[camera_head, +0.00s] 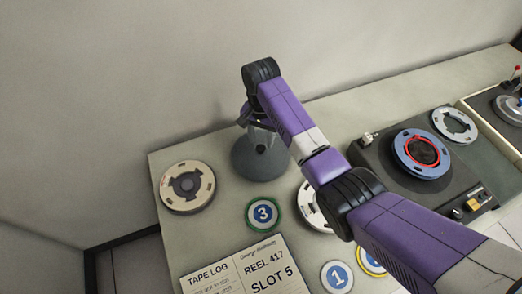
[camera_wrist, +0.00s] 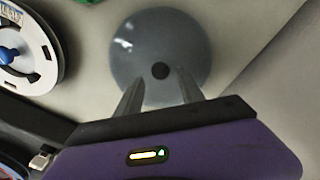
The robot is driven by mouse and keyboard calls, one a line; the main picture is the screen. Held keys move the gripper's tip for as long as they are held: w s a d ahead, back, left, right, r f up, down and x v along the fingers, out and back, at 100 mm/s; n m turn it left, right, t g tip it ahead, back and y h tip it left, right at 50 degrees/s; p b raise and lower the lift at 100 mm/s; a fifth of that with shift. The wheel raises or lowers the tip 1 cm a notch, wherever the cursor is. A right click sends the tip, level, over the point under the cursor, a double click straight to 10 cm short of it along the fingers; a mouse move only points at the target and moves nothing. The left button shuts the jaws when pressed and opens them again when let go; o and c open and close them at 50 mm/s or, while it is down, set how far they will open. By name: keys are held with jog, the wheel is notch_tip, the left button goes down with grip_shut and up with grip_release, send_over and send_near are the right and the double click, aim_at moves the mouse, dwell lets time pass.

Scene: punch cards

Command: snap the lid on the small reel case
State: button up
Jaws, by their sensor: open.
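A grey round piece (camera_head: 258,160) stands on the table near the wall, below my gripper (camera_head: 252,118). In the wrist view the grey round piece (camera_wrist: 160,28) has a smooth, shiny top and a dark round knob (camera_wrist: 160,71) at its middle. My gripper (camera_wrist: 160,76) is open, with its two fingertips on either side of the knob in that view. I cannot tell whether they touch it. I cannot tell whether the grey piece is the lid alone or the lid resting on the small reel case.
A cream reel (camera_head: 172,197) lies at left, beside a green-rimmed "3" disc (camera_head: 264,214). A tape log card (camera_head: 235,272), a "1" disc (camera_head: 337,277) and a partly hidden white reel (camera_head: 308,207) lie in front. A tape machine (camera_head: 385,157) stands right. The wall is close behind.

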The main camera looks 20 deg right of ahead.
aim_at(261, 147)
jog(key=shift+f+b, duration=1)
jog(key=shift+f, duration=1.4)
grip_shut()
jog(key=shift+r+p, duration=2.7)
jog(key=shift+r, duration=0.8)
